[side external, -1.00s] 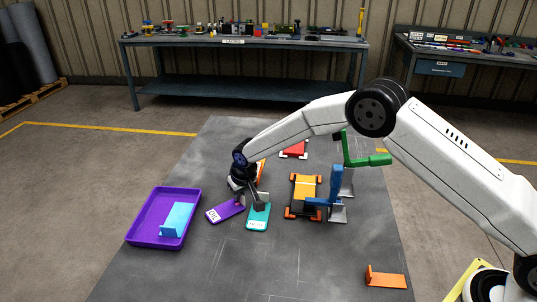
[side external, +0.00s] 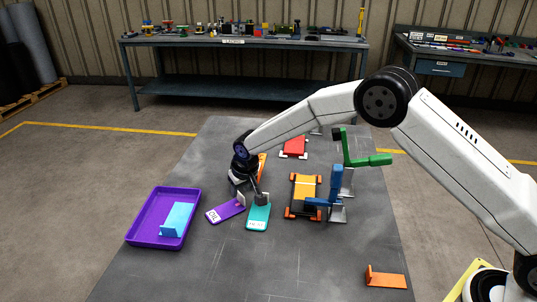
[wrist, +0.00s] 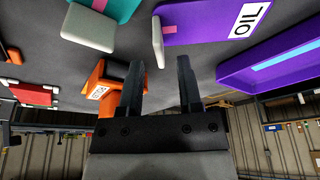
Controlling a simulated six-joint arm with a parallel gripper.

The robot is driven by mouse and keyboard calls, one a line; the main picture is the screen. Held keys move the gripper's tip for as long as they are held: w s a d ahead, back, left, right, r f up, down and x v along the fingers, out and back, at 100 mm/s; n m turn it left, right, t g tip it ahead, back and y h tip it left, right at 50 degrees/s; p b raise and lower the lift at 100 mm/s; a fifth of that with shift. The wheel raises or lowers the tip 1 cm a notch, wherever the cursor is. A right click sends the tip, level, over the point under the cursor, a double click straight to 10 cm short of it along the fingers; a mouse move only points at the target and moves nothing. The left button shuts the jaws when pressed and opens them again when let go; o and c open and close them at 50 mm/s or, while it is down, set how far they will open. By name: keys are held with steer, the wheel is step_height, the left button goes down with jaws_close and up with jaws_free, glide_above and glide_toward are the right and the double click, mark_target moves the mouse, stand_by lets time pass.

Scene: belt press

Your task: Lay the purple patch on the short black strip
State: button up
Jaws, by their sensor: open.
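The purple patch (side external: 226,211) lies flat on the dark mat, with a white label reading "OIL" and an upright pale tab. It also shows in the wrist view (wrist: 225,20), its pale tab beyond the gap between my fingertips. My gripper (wrist: 160,62) is open and empty. In the side view my gripper (side external: 257,190) is low, close to the purple patch and a teal patch (side external: 257,217); its fingers are hard to make out there. A black strip (side external: 301,211) shows in an orange-cornered frame, partly under a yellow-orange piece; I cannot tell whether it is the short one.
A purple tray (side external: 134,237) holds a light-blue angled piece. A blue lever (side external: 337,185) and a green lever (side external: 366,161) stand near the frame. A red piece (side external: 294,148) lies behind; an orange angled piece (side external: 386,280) lies front right. The front middle mat is clear.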

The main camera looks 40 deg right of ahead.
steer(key=v, duration=0.9)
steer(key=shift+r, duration=0.25)
steer(key=shift+s, duration=0.15)
steer(key=s+d, duration=0.4)
steer(key=s, duration=0.5)
steer(key=s+d, duration=0.5)
steer(key=s, duration=0.5)
steer(key=s+d, duration=0.4)
steer(key=s, duration=0.5)
steer(key=shift+s+d+g, duration=0.25)
steer(key=shift+s+g, duration=0.1)
steer(key=shift+g, duration=0.05)
steer(key=shift+f, duration=0.1)
steer(key=o, duration=0.7)
steer(key=shift+o, duration=0.2)
